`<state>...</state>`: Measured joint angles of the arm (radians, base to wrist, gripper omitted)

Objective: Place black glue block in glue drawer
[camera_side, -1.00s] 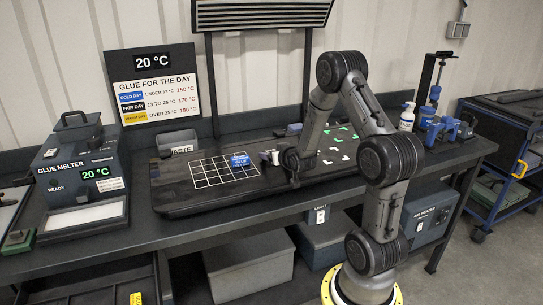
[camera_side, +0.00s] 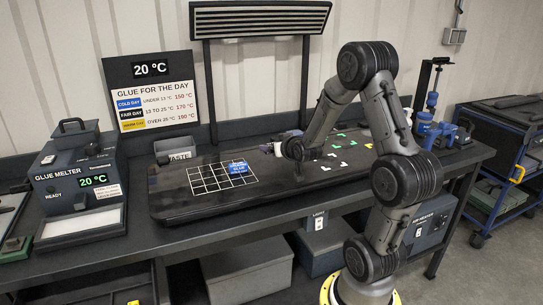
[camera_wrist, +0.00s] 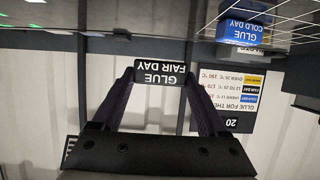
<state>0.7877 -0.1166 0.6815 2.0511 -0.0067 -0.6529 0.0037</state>
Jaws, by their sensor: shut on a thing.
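The black glue block (camera_wrist: 160,73), lettered "GLUE FAIR DAY", is between the two fingers of my gripper (camera_wrist: 160,80) in the wrist view, its lettering upside down. My gripper is shut on it. In the side view my gripper (camera_side: 281,149) is above the back of the dark bench mat, right of the white grid, and the block is too small to make out there. I cannot clearly identify the glue drawer; a dark recess with a small yellow label (camera_side: 133,302) shows under the bench at the lower left edge.
A blue "GLUE COLD DAY" block (camera_side: 238,167) lies on the grid; it also shows in the wrist view (camera_wrist: 245,24). The glue melter (camera_side: 77,180) stands at the left, a waste bin (camera_side: 175,151) behind the mat, and blue tools (camera_side: 435,128) at the right.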

